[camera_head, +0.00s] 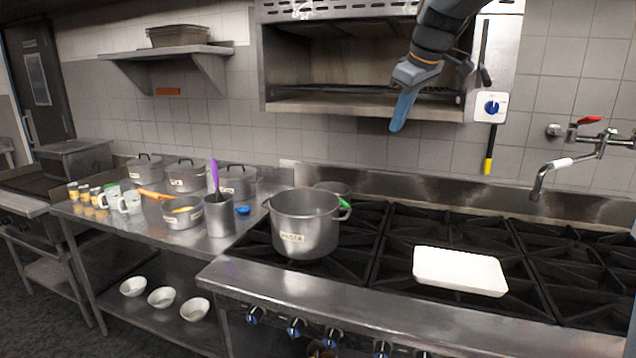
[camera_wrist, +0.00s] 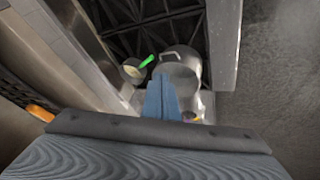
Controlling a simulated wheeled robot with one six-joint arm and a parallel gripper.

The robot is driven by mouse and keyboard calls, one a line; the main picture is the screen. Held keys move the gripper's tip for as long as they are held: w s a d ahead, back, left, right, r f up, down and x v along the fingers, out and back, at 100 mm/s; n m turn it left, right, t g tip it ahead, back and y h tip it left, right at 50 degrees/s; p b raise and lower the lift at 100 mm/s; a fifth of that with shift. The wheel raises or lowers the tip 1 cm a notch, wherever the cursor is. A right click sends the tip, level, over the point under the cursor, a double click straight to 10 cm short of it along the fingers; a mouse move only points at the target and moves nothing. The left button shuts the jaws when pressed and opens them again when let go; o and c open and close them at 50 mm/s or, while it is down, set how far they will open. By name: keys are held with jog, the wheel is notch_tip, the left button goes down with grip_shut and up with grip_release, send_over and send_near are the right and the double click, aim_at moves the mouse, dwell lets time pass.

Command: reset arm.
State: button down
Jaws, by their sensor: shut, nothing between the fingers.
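My arm reaches in from the top of the head view. My gripper (camera_head: 402,112) hangs in the air in front of the wall oven, with its blue fingers pointing down and closed together. In the wrist view the blue fingers (camera_wrist: 161,98) also show shut, with nothing between them. Below and to the left stands a large steel pot (camera_head: 305,228) on the stove; it also shows past the fingertips in the wrist view (camera_wrist: 180,72). The gripper is well apart from the pot.
A white tray (camera_head: 459,270) lies on the right burners (camera_head: 420,228). A metal faucet (camera_head: 575,160) juts from the wall at right. The left counter (camera_head: 100,226) holds several pots, cups and a steel container (camera_head: 219,215) with a purple-handled utensil. The open oven (camera_head: 340,104) is behind my gripper.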

jog(key=s+f+m+g+b, duration=0.15)
jog(key=s+f, duration=0.25)
jog(key=f, duration=0.4)
jog(key=s+f+m+h+b, duration=0.1)
jog(key=s+f+m, duration=0.1)
jog(key=s+f, duration=0.45)
jog(key=s+f+m+g+b, duration=0.1)
jog(key=s+f+m, duration=0.15)
jog(key=f, duration=0.75)
jog(key=s+f+m+g+b, duration=0.1)
jog(key=s+f+m+b, duration=0.2)
jog(key=s+f, duration=1.3)
jog(key=shift+s+g+h, duration=0.3)
jog(key=shift+s+g, duration=0.05)
jog(key=shift+s, duration=0.75)
jog(key=shift+d, duration=0.1)
